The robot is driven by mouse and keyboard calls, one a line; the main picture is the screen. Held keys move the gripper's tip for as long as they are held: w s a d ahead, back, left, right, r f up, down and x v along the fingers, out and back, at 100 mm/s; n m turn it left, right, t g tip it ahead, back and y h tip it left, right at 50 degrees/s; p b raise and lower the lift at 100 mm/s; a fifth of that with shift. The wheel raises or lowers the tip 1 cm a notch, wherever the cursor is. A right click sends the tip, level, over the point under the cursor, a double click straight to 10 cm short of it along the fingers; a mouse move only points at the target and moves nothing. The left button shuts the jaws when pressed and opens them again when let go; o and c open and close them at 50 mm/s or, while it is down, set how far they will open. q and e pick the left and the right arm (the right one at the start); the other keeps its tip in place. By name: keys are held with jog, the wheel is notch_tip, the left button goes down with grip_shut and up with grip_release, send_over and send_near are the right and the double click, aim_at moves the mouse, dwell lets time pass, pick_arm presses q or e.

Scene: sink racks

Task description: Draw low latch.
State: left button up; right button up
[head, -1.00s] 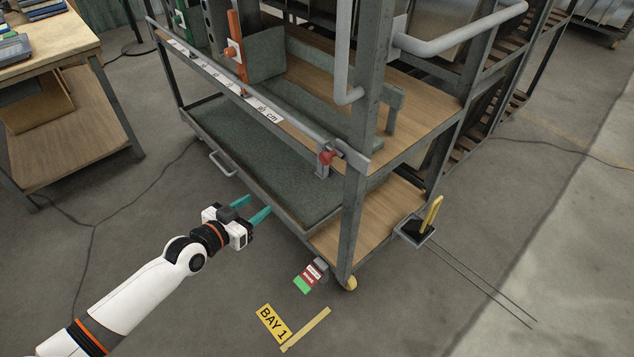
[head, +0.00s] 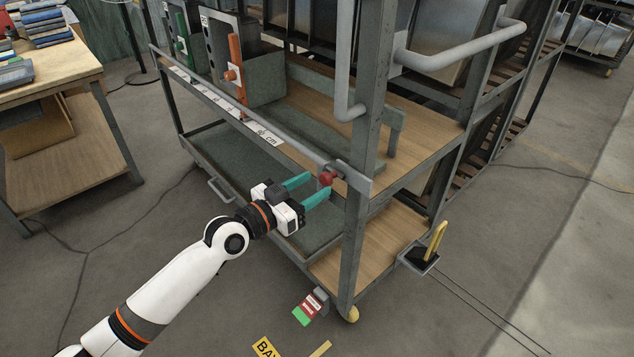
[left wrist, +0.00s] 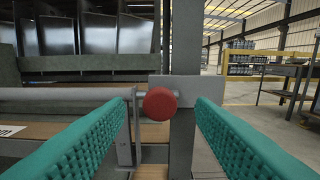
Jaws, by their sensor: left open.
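The latch is a red knob (head: 327,178) on the rail at the cart's near post. In the left wrist view the round red knob (left wrist: 160,104) sits between my fingertips, a little ahead of them. My left gripper (head: 314,188) is open, its teal fingers pointing at the knob with nothing held. I cannot tell whether either finger touches the knob. The front rail (head: 240,122) with a cm scale runs left from the latch. My right gripper is not in view.
The cart's grey post (head: 358,220) stands just right of the knob. A grey tube handle (head: 460,52) sticks out at upper right. A lower tray (head: 225,187) lies below the rail. A workbench (head: 60,75) is at left.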

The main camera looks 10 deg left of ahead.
aim_at(329, 177)
pick_arm(q)
jog(key=shift+x, duration=1.15)
grip_shut()
